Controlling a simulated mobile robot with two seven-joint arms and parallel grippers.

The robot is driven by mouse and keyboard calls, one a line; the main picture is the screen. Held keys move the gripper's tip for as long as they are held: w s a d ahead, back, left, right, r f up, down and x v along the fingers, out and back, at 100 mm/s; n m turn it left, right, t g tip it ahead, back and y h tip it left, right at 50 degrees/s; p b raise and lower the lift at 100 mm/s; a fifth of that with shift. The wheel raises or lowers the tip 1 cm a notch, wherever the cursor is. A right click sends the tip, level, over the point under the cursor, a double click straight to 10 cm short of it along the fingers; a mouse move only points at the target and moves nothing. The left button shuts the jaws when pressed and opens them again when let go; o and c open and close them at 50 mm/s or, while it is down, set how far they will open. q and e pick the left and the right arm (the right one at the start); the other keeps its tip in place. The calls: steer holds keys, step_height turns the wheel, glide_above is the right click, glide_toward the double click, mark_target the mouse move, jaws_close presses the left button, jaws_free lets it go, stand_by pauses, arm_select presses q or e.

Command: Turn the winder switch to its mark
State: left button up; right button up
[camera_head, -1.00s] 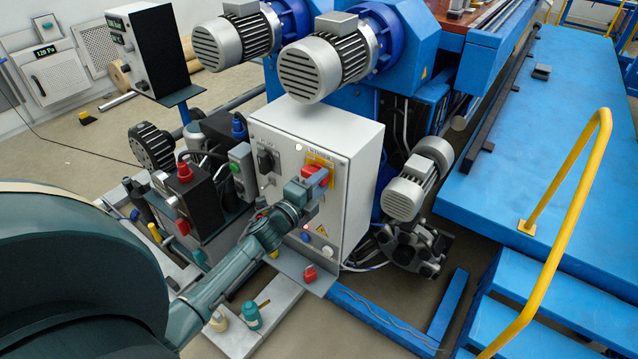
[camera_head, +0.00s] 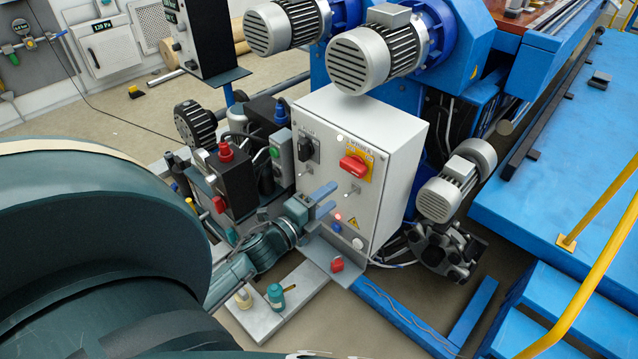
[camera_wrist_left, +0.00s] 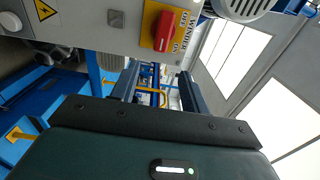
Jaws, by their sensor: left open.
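The winder switch (camera_head: 354,166) is a red handle on a yellow plate on the front of a white control box (camera_head: 395,195). In the left wrist view the switch (camera_wrist_left: 163,30) shows at the top, with its handle running roughly up and down in the picture. ON and OFF lettering stands beside it, but I cannot tell which mark the handle points to. My left gripper (camera_head: 325,199) is open, below and left of the switch and apart from it. Its two fingers (camera_wrist_left: 157,88) show with nothing between them. My right gripper is in neither view.
A black selector knob (camera_head: 306,149) and small toggles sit on the same panel near the switch. A black box with a red button (camera_head: 226,153) stands to the left. Grey motors (camera_head: 375,58) overhang above. A yellow rail (camera_head: 600,255) and blue platform lie to the right.

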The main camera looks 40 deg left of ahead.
arm_select(q)
steer(key=s, duration=0.2)
steer(key=shift+s+a, duration=0.1)
steer(key=shift+s, duration=0.2)
steer(key=shift+r, duration=0.1)
